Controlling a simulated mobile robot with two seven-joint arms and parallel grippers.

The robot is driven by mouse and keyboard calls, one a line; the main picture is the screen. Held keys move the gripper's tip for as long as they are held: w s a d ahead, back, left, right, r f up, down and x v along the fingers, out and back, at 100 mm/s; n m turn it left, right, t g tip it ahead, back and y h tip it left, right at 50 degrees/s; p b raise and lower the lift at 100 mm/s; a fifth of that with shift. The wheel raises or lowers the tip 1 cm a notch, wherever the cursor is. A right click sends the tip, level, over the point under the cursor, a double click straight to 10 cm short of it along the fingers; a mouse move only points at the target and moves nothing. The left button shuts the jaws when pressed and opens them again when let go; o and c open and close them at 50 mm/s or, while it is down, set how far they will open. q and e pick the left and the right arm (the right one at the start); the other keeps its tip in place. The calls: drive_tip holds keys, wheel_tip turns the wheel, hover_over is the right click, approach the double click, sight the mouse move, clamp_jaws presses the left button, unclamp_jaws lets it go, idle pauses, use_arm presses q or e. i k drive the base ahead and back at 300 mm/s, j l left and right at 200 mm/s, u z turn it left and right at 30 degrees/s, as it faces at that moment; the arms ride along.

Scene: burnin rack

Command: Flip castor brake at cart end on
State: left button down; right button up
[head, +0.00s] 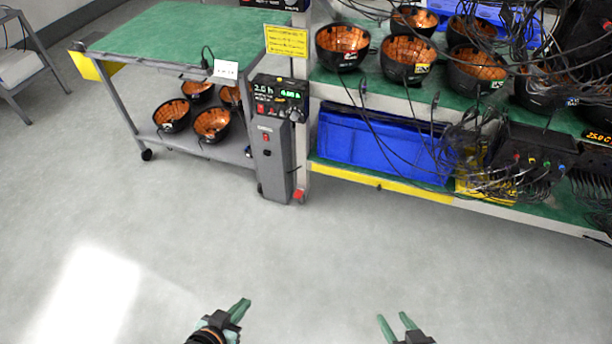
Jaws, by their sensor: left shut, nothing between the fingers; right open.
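The cart (110,52) with a green top stands at the upper left, against the rack. A black castor (147,155) shows under its near left leg. A small red part (299,196) sits at floor level at the foot of the post where cart and rack meet; I cannot tell for sure whether it is the brake lever or how it is set. My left gripper (242,304) is shut and empty at the bottom of the head view. My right gripper (393,317) is open and empty to its right. Both are well apart from the cart and the red part.
A grey power unit (271,150) with a lit display stands beside the post. The rack's lower shelf has a yellow edge (380,184) and holds a blue crate (350,145). Cables hang at the right. The grey floor (300,250) in front is clear.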

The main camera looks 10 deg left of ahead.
sight(300, 193)
drive_tip(key=i+z, duration=0.1)
drive_tip(key=i, duration=0.45)
drive_tip(key=i+j, duration=0.15)
drive_tip(key=i, duration=0.4)
drive_tip(key=i+z, duration=0.15)
drive_tip(key=i, duration=0.45)
